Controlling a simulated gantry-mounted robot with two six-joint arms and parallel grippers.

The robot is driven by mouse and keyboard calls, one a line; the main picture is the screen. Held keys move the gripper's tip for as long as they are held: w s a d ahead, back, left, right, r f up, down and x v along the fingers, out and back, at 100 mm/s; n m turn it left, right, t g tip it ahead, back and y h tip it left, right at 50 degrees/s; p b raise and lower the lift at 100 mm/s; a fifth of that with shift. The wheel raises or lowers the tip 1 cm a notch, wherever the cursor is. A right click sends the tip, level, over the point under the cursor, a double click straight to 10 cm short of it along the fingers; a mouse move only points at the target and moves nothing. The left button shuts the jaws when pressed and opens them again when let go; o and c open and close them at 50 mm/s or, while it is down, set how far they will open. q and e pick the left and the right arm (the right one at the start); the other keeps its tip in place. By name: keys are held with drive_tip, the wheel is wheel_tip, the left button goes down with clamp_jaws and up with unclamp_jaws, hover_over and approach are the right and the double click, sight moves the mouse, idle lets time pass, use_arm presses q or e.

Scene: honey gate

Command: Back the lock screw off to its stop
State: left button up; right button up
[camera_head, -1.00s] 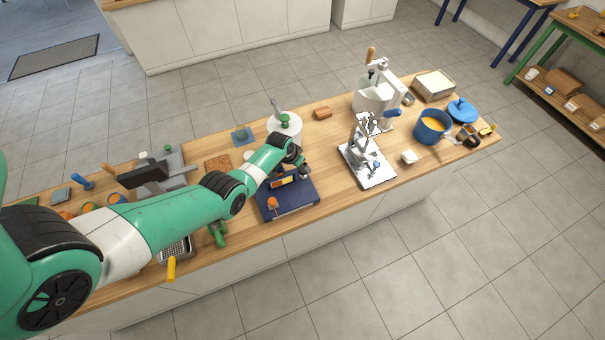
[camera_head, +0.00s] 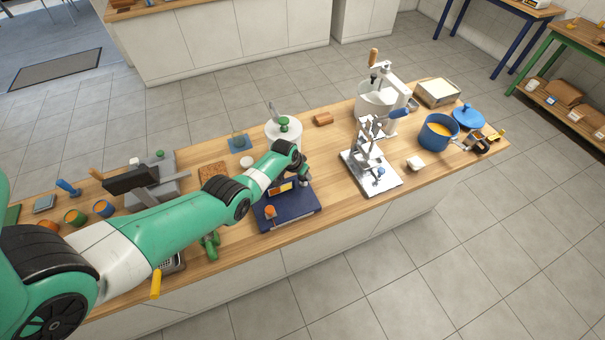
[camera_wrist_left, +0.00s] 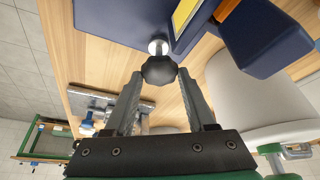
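A dark blue device (camera_head: 289,210) with a yellow panel and an orange part stands near the front edge of the wooden counter. A black lobed knob, the lock screw (camera_wrist_left: 158,71), sits on a short metal shaft at the device's side in the left wrist view. My left gripper (camera_wrist_left: 161,76) has its fingers spread, with the knob at the fingertips between them. A narrow gap seems to show by the right finger; contact on the left side is unclear. In the head view my left gripper (camera_head: 304,180) is at the device's right end, and the knob cannot be made out. My right gripper is not in view.
A blue pot (camera_head: 437,135) is farther right. Bare counter lies between device and stand.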

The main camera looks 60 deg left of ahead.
use_arm(q)
clamp_jaws()
drive_tip(key=shift+w+d+n+g+y, duration=0.1)
drive_tip(key=shift+n+g+y, duration=0.2)
drive_tip(key=shift+n, duration=0.85)
drive_tip(key=shift+n+g+y, duration=0.2)
drive_tip(key=shift+n+y, duration=0.2)
drive_tip(key=shift+n, duration=0.75)
drive_tip(key=o, duration=0.6)
unclamp_jaws()
drive_tip(key=shift+o, duration=0.2)
drive_tip(key=p+v, duration=1.1)
drive_tip(key=p, duration=0.4)
drive_tip(key=shift+r, duration=0.3)
